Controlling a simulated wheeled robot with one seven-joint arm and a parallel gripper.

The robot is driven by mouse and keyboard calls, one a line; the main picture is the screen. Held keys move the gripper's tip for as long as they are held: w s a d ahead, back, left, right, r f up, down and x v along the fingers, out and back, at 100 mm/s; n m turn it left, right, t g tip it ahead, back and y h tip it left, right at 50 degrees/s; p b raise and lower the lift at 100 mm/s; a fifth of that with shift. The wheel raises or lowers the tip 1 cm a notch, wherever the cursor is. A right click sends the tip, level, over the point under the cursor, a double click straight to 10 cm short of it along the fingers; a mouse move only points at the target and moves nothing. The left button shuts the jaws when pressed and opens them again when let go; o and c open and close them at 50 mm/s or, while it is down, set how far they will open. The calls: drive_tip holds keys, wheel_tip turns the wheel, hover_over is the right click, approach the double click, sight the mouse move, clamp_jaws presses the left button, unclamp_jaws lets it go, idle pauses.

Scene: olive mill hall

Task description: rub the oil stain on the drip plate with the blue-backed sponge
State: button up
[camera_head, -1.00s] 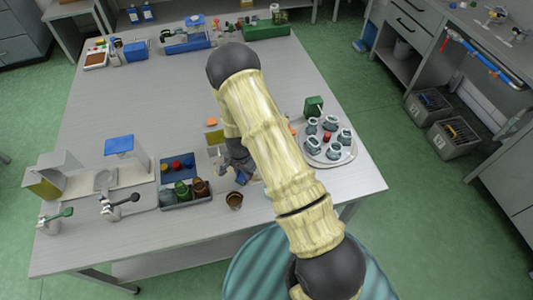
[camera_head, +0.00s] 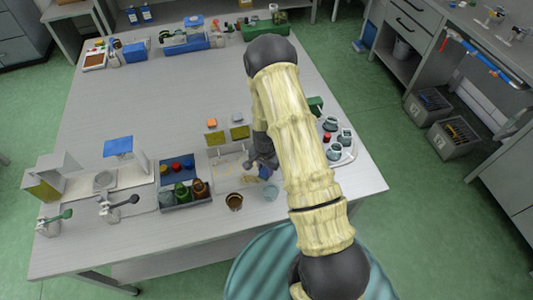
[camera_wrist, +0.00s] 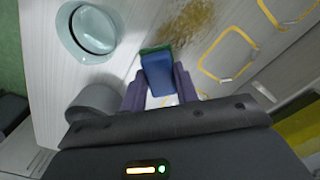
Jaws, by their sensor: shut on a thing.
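My gripper (camera_wrist: 160,88) is shut on the blue-backed sponge (camera_wrist: 157,70), whose green lower edge shows at its far side. In the head view my gripper (camera_head: 262,164) is low over the right part of the pale drip plate (camera_head: 224,166). The oil stain (camera_wrist: 188,20) is a speckled brown patch just beyond the sponge in the wrist view. I cannot tell whether the sponge presses on the plate. Yellow outlined shapes are marked on the plate beside the stain.

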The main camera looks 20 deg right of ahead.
drive_tip(key=shift+r+p, duration=2)
drive_tip(key=shift+r, duration=1.85)
drive_tip(key=shift+w+f+b, duration=0.1)
drive_tip(key=shift+f+b, duration=0.05)
drive_tip(key=shift+b, duration=0.15)
drive_tip(key=shift+w+f+b, duration=0.15)
drive_tip(key=shift+f+b, duration=0.05)
drive_tip(key=shift+b, duration=1.2)
drive_tip(key=shift+w+a+r, duration=0.1)
drive_tip(key=shift+r, duration=0.1)
